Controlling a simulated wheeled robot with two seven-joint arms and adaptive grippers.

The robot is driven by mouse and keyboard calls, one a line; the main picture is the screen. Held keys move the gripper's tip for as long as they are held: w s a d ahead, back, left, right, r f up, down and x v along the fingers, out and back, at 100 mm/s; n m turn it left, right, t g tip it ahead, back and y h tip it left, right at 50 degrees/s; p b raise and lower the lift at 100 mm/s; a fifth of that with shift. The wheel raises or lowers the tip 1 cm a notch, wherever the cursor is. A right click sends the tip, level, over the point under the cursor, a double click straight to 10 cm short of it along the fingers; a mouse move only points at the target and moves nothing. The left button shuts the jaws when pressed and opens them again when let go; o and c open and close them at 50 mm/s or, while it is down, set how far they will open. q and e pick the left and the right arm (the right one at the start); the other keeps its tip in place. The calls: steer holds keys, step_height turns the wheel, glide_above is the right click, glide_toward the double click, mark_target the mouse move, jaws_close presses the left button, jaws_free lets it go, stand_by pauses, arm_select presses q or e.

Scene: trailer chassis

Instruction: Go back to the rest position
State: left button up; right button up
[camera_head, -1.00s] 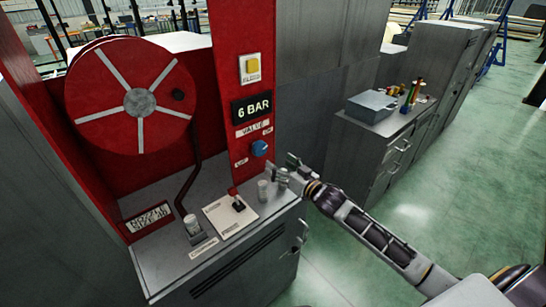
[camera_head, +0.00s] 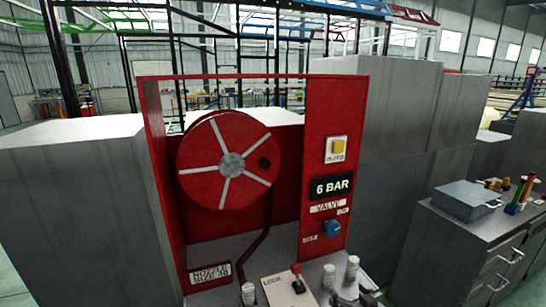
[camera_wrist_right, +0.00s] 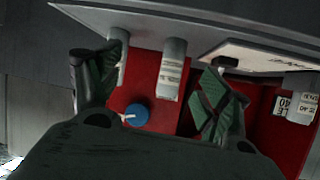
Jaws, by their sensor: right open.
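My right gripper (camera_head: 356,298) is at the bottom edge of the head view, partly cut off, beside the white labelled cylinders (camera_head: 328,276) on the grey worktop. In the right wrist view its two green-padded fingers (camera_wrist_right: 160,88) are spread wide. A white cylinder (camera_wrist_right: 172,70) shows between them with no visible grip on it, and another (camera_wrist_right: 118,50) shows by the left finger. The blue valve knob (camera_head: 333,227) is on the red panel above the worktop; it also shows in the right wrist view (camera_wrist_right: 137,114). My left gripper is not in view.
The red hose reel (camera_head: 218,190), yellow button (camera_head: 338,147) and 6 BAR sign (camera_head: 331,187) are on the red station. A lever (camera_head: 298,279) stands on the LOCK plate. A grey cabinet (camera_head: 450,238) with a metal box (camera_head: 466,201) stands at the right.

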steer(key=s+f+g+h, duration=0.1)
steer(key=s+f+g, duration=0.3)
steer(key=s, duration=0.7)
steer(key=s+f+g+h, duration=0.15)
steer(key=s+g, duration=0.35)
steer(key=s, duration=0.6)
step_height(320, 180, down, 34)
steer(key=s+r+n+g, duration=0.1)
steer(key=s, duration=0.2)
steer(key=s+d+f, duration=0.2)
steer(key=s+f, duration=0.8)
steer(key=s, duration=0.1)
steer(key=s+d+f+g, duration=0.1)
steer(key=s+f, duration=1)
steer(key=shift+d+g, duration=0.3)
steer(key=shift+d, duration=0.05)
